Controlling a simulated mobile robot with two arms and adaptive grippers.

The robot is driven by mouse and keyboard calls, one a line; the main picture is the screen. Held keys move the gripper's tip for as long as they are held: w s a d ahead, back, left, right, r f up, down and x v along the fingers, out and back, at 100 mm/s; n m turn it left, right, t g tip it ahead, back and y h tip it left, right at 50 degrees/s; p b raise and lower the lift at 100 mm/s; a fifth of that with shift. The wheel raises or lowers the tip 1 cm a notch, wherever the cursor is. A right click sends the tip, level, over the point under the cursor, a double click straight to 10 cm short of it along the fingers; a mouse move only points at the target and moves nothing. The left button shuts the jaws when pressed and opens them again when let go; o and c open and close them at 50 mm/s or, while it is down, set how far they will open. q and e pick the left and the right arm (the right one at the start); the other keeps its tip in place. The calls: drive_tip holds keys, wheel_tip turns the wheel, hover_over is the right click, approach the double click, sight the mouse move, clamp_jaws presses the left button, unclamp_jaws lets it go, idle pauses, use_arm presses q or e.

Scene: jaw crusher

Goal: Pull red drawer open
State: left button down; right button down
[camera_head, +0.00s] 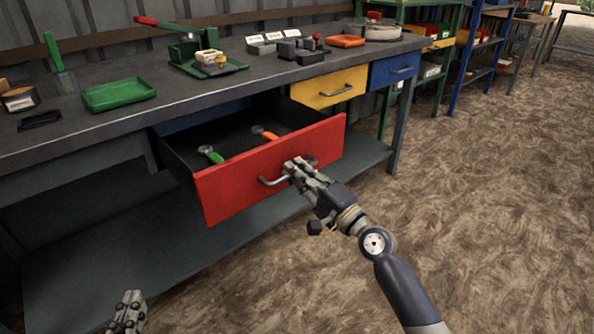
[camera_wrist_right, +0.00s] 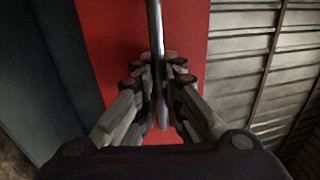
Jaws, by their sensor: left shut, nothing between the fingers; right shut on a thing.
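The red drawer (camera_head: 237,183) stands pulled out from the workbench, with its dark inside showing. A green-handled tool (camera_head: 211,154) and an orange-handled tool (camera_head: 265,133) lie in it. My right gripper (camera_head: 292,171) is shut on the drawer's metal handle (camera_head: 270,181), at the handle's right part. In the right wrist view the handle (camera_wrist_right: 154,35) runs between the fingers in front of the red drawer face (camera_wrist_right: 185,45). My left gripper (camera_head: 129,308) is shut and empty at the lower left, away from the drawer.
A yellow drawer (camera_head: 328,88) and a blue drawer (camera_head: 394,67) are closed to the right. The benchtop holds a green tray (camera_head: 118,94), a green lever press (camera_head: 190,52) and small boxes. A lower shelf (camera_head: 90,270) runs beneath. The floor (camera_head: 480,200) at right is clear.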

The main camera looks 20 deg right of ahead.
drive_tip(key=c, duration=1.7)
unclamp_jaws()
drive_tip(key=v, duration=1.2)
